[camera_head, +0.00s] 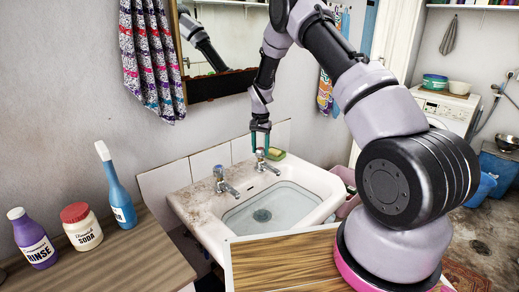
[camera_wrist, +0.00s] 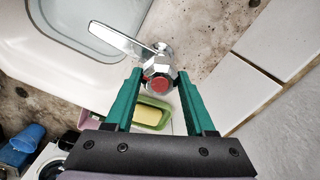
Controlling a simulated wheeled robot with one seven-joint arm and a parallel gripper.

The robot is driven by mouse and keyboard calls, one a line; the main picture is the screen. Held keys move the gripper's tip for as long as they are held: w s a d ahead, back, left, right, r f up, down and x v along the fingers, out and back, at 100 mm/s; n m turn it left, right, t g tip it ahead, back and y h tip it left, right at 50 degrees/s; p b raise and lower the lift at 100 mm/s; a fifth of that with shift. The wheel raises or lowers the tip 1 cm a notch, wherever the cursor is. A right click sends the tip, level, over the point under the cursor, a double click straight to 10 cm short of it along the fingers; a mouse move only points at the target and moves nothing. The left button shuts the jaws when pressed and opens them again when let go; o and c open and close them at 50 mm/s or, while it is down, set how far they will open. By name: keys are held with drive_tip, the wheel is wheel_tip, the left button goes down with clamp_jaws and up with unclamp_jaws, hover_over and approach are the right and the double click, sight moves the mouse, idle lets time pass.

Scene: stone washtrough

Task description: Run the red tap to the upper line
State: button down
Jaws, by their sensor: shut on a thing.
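The red tap (camera_wrist: 158,86) has a chrome body, a red-marked knob and a long flat spout that points over the basin. It also shows small at the back right of the white washbasin (camera_head: 188,211) in the head view (camera_head: 263,162). My gripper (camera_wrist: 160,77) has its green fingers on both sides of the knob and is shut on it; in the head view it comes down from above (camera_head: 260,142). Pale, clear water (camera_head: 285,205) lies in the basin over a dark drain. I cannot make out a running stream or any level line.
A second chrome tap (camera_head: 224,182) stands left of the red one. A wooden counter (camera_head: 130,262) at left holds a purple bottle, a soda jar and a blue bottle. A mirror (camera_head: 215,50) hangs above.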

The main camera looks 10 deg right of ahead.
sight(260, 148)
drive_tip(key=n, duration=0.2)
drive_tip(key=shift+n, duration=0.3)
drive_tip(key=shift+a, duration=0.1)
drive_tip(key=shift+c, duration=1.2)
unclamp_jaws()
wheel_tip(260, 148, up, 11)
